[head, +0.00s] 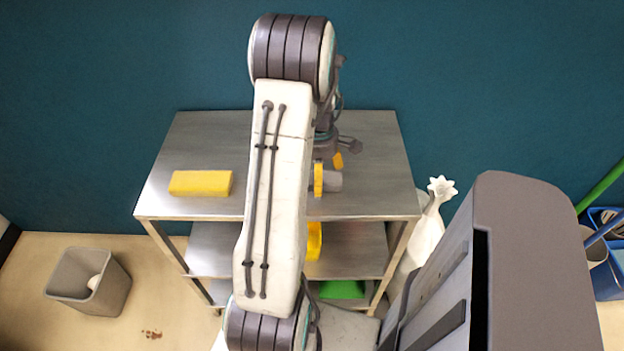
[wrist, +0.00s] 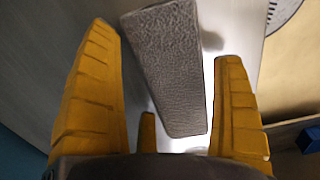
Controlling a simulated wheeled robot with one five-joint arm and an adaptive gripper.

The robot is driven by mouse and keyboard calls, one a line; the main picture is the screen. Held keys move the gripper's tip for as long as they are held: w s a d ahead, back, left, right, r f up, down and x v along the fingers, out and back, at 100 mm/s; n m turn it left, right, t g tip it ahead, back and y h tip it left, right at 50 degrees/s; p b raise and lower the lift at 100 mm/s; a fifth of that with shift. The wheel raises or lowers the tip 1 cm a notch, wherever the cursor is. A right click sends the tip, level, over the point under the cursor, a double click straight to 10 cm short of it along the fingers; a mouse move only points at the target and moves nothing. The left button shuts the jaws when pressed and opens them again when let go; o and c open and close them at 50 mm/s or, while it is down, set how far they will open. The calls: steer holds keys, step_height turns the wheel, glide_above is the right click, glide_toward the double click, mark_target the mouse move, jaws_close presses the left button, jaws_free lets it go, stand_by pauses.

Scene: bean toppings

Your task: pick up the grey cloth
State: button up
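The grey cloth (wrist: 168,70) is a textured, block-like piece in the wrist view, lying between the yellow fingers of my gripper (wrist: 164,44). Gaps show between it and the fingers towards the near end; I cannot tell whether its far left edge touches a finger. In the head view a small part of the grey cloth (head: 333,182) shows on the metal cart's top, right of my arm, beside the yellow fingers of my gripper (head: 329,170). My arm hides the rest. The gripper is open around the cloth.
A yellow block-like cloth (head: 200,183) lies on the left of the metal cart's top (head: 380,190). A yellow item (head: 314,241) and a green item (head: 342,289) are on lower shelves. A grey bin (head: 88,281) stands left on the floor, a white object (head: 428,228) right of the cart.

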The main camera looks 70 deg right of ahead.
steer(key=c, duration=0.9)
steer(key=shift+r, duration=0.2)
steer(key=shift+r, duration=0.2)
step_height(320, 180, up, 3)
steer(key=shift+d+r, duration=0.1)
steer(key=shift+r, duration=0.05)
steer(key=s+a+r, duration=0.1)
steer(key=s+r, duration=0.1)
steer(key=s, duration=0.1)
steer(key=s+a+r, duration=0.1)
steer(key=s+r, duration=0.1)
steer(key=s, duration=0.2)
steer(key=s+a+r, duration=0.1)
steer(key=s+r, duration=0.2)
steer(key=s, duration=0.1)
steer(key=shift+s, duration=0.15)
